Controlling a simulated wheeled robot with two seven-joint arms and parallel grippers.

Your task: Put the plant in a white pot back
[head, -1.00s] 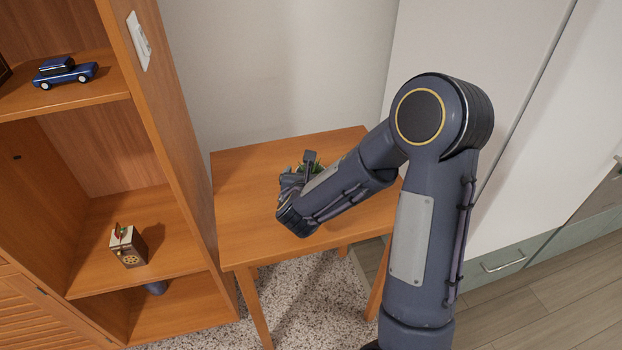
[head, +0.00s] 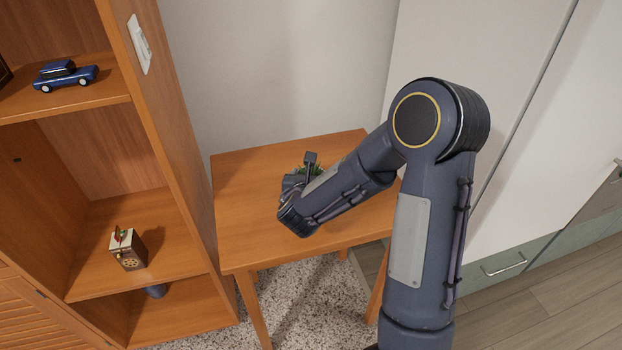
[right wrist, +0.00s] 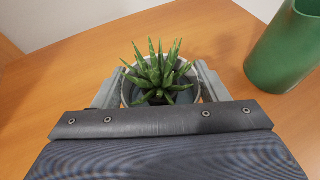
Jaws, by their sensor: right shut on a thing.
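The plant (right wrist: 158,75) has spiky green leaves and sits in a pale round pot (right wrist: 127,94), seen from above in the right wrist view. My right gripper (right wrist: 160,88) has one finger on each side of the pot and is shut on it. My left gripper is not in view.
A green cup (right wrist: 285,50) stands right of the pot in the right wrist view. A wooden shelf unit (head: 165,120) stands left of the table, holding a blue toy car (head: 65,74) and a small box (head: 128,250). The table's left part is clear.

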